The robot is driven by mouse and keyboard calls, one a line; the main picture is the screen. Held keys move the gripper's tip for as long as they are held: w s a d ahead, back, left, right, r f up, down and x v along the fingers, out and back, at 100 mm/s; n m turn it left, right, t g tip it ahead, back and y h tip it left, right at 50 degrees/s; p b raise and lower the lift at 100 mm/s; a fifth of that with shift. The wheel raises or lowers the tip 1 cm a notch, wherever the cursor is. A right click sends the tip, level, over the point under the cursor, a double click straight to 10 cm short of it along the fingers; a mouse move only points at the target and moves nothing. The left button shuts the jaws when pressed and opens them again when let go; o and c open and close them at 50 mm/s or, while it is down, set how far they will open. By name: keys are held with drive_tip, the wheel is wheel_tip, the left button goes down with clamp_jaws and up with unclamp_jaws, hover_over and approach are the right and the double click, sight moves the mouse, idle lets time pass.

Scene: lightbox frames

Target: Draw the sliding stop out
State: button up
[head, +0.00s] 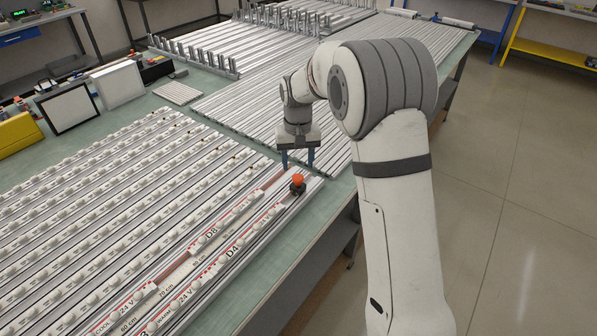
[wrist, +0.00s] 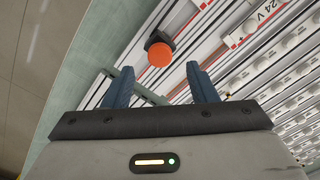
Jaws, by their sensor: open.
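The sliding stop (head: 298,183) has an orange-red round knob on a small black body. It sits at the far end of the aluminium rails near the table's right edge. In the wrist view the stop (wrist: 159,52) shows beyond my fingertips, about midway between them. My gripper (head: 297,160) has two blue fingers, points down and is open and empty. It is close to the stop and, in the head view, just above and behind it. The fingers appear apart from the knob. How the stop's body meets the rail is too small to tell.
Long rails with white labelled LED modules (head: 120,215) fill the near table. Bare aluminium profiles (head: 270,95) lie behind my gripper. A green strip of tabletop (head: 318,215) runs along the right edge. A framed panel (head: 70,107) and yellow box (head: 17,133) stand at the left.

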sight(299, 177)
wheel_tip(299, 177, up, 3)
drive_tip(key=shift+f, duration=0.1)
idle(0.4)
drive_tip(key=shift+s+d+r, duration=0.1)
drive_tip(key=shift+r, duration=0.1)
drive_tip(key=s+d+r, duration=0.3)
drive_tip(key=s+d, duration=0.1)
drive_tip(key=s, duration=0.3)
drive_tip(key=s+d+r+t, duration=0.1)
drive_tip(key=s+d+r, duration=0.2)
drive_tip(key=s, duration=0.5)
drive_tip(key=s+d+r+m+t, duration=0.1)
drive_tip(key=s+d+r, duration=0.2)
drive_tip(key=s, duration=0.5)
drive_tip(key=shift+d, duration=0.9)
drive_tip(key=shift+t, duration=0.5)
drive_tip(key=s, duration=0.2)
drive_tip(key=s+d+f, duration=0.1)
drive_tip(key=s, duration=0.2)
drive_tip(key=s+f, duration=0.1)
drive_tip(key=s, duration=0.1)
drive_tip(key=shift+s+d, duration=0.4)
